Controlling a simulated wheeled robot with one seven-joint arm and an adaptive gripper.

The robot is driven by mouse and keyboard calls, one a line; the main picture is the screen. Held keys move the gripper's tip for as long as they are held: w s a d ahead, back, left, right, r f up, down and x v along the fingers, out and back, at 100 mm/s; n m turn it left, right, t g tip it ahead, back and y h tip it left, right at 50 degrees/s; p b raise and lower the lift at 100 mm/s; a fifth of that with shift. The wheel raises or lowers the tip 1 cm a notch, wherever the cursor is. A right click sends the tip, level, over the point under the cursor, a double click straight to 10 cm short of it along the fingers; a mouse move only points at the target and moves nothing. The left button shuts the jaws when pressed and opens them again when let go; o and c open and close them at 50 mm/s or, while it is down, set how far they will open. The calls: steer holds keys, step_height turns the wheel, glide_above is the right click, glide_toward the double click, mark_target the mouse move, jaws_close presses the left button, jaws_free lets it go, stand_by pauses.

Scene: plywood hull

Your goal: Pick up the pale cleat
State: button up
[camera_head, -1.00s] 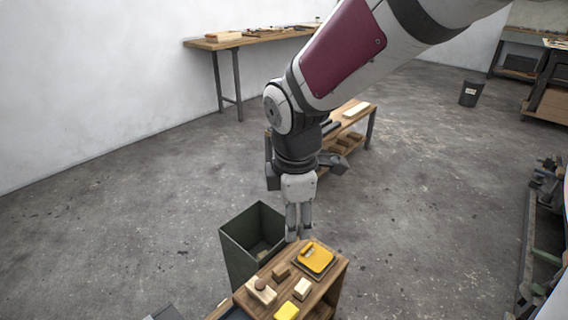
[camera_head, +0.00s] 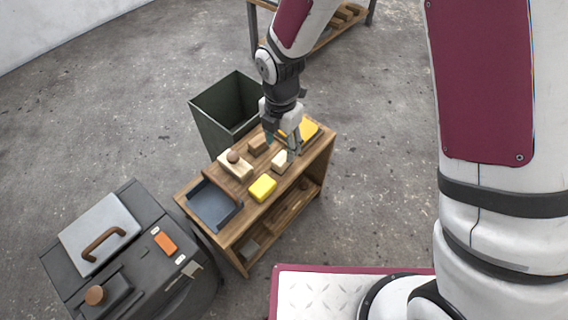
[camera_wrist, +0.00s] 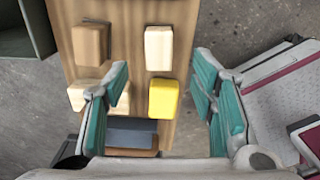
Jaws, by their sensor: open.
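The pale cleat (camera_head: 280,162), a small cream block, lies on the wooden bench top (camera_head: 240,213), partly covered by a finger in the head view. In the wrist view the cleat (camera_wrist: 158,48) lies upper centre, between the lines of the two fingers and just beyond their tips. My gripper (camera_head: 282,147) is open and empty over the bench by the cleat. Its green-padded fingers (camera_wrist: 161,76) stand wide apart in the wrist view. Their exact height above the cleat is hard to tell.
A yellow block (camera_head: 262,187) lies close to the cleat. A green bin (camera_head: 225,113) stands behind.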

mark_target(281, 158)
steer(key=shift+w+f+b, duration=0.1)
steer(key=shift+f+b, duration=1.8)
steer(key=shift+f, duration=2.1)
jaws_close()
